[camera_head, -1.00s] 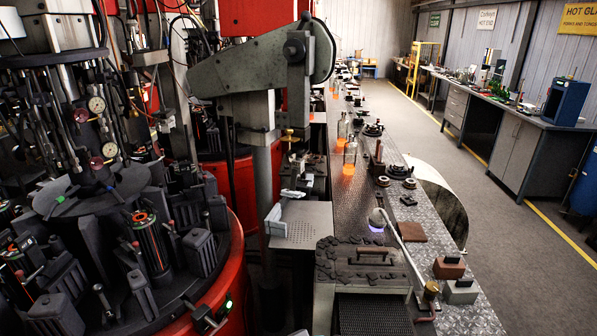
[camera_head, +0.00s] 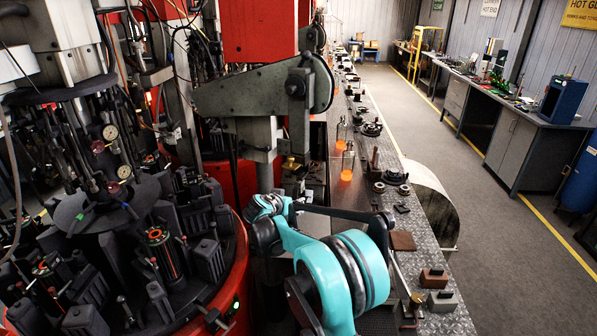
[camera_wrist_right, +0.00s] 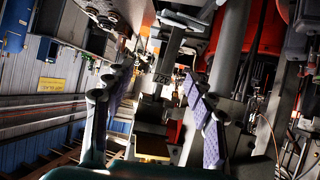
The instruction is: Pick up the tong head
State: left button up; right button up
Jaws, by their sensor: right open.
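I cannot pick out the tong head for certain. In the right wrist view a dark grey block with a light mark (camera_wrist_right: 163,77) shows ahead, between the fingers in the picture, apart from both. In the head view a small brass-coloured part (camera_head: 291,165) sits under the grey machine arm (camera_head: 255,92). My right gripper (camera_wrist_right: 158,85) is open, with purple ribbed pads on both fingers and nothing held between them. In the head view my turquoise right arm rises from the bottom and covers the area in front of the machine arm; its fingertips cannot be made out. My left gripper is not in view.
The red rotary machine (camera_head: 232,285) with black moulds fills the left. The long metal bench (camera_head: 400,225) runs away to the right of my arm, with glowing bottles (camera_head: 346,165) and small blocks (camera_head: 434,278). The aisle at right is clear.

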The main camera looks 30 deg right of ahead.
aim_at(296, 191)
jog(key=shift+m+h, duration=0.7)
jog(key=w+d, duration=0.1)
jog(key=w+d+p, duration=0.1)
jog(key=w, duration=0.1)
jog(key=w+d+f+p, duration=0.1)
jog(key=w, duration=0.1)
jog(key=shift+w+f, duration=0.1)
jog(key=shift+w, duration=0.05)
jog(key=p+x, duration=0.1)
jog(key=x, duration=0.6)
jog(key=shift+w+d+f, duration=0.15)
jog(key=shift+w+f, duration=0.05)
jog(key=shift+f, duration=0.1)
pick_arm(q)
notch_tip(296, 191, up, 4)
pick_arm(e)
jog(key=shift+r, duration=0.1)
grip_shut()
